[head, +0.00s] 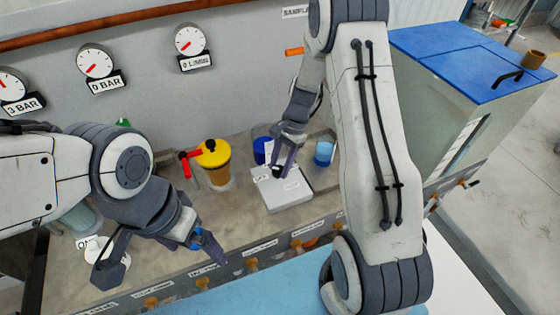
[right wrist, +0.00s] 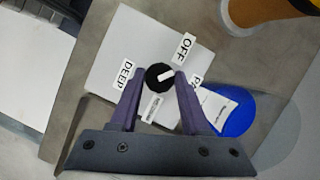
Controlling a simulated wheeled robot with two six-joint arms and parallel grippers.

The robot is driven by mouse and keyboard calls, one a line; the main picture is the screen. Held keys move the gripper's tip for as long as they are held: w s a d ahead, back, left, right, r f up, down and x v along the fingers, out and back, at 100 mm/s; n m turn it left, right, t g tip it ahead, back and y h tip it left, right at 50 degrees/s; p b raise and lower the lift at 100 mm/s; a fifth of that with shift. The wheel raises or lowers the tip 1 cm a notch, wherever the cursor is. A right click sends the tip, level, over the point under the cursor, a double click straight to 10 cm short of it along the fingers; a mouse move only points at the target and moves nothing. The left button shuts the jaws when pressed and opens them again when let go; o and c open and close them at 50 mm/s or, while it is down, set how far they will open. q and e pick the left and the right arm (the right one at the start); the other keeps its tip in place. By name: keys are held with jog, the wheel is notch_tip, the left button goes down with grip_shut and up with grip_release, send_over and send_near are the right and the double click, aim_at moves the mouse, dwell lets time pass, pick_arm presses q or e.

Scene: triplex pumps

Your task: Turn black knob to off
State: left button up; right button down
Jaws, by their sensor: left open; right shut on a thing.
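The black knob (right wrist: 158,77) sits on a white panel box (right wrist: 128,52) with labels around it. In the right wrist view, the OFF label (right wrist: 186,47) is at the knob's upper right and the DEEP label (right wrist: 126,75) is at its left; a third label is partly hidden. The white mark on the knob slants toward the upper right. My right gripper (right wrist: 157,85) is shut on the knob, a finger on each side; it also shows over the white box (head: 283,193) in the head view (head: 281,171). My left gripper (head: 205,247) is open and empty above the bench's front edge.
A yellow-topped container (head: 213,155) with a red valve handle stands left of the box. Gauges (head: 97,63) hang on the wall. A blue-lidded tank (head: 455,60) is at right.

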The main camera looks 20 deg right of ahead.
jog(key=shift+w+a+r+n+g+h+p, duration=0.1)
jog(key=shift+n+g+h+p, duration=0.25)
jog(key=shift+n, duration=0.8)
jog(key=shift+a+n+g+h+p, duration=0.15)
jog(key=shift+n+g+p, duration=0.25)
jog(key=shift+n, duration=0.75)
jog(key=shift+d, duration=0.1)
jog(key=shift+c, duration=1.8)
grip_release()
jog(key=b+v, duration=0.1)
jog(key=v, duration=0.9)
jog(key=shift+r, duration=0.2)
